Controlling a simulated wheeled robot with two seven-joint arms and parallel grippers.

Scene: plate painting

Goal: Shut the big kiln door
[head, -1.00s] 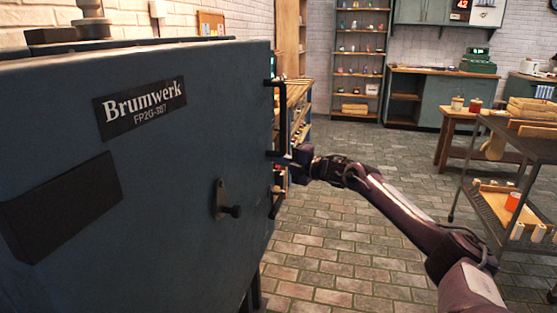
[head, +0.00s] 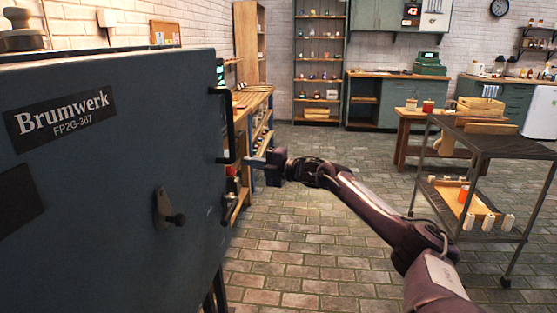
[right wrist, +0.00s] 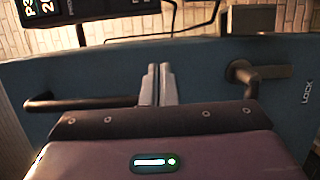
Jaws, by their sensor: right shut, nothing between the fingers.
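The big kiln (head: 95,190) is a dark blue-grey box filling the left of the head view, with a "Brumwerk" plate on its near face. A black upright bar handle (head: 228,125) stands out at its right edge. In the right wrist view, the blue kiln door (right wrist: 205,70) spans the picture, with the bar handle (right wrist: 80,101) left and a lock lever (right wrist: 255,72) right. My right gripper (head: 252,163) is shut and empty, its fingertips (right wrist: 157,70) before the door between handle and lever. I cannot tell whether they touch it, nor how far the door stands open. My left gripper is out of view.
A wheeled metal cart (head: 490,145) stands at the right, near a wooden table (head: 400,150). A wooden bench (head: 250,97) stands behind the kiln's right edge, with shelves (head: 320,75) at the back. The brick floor in the middle is clear.

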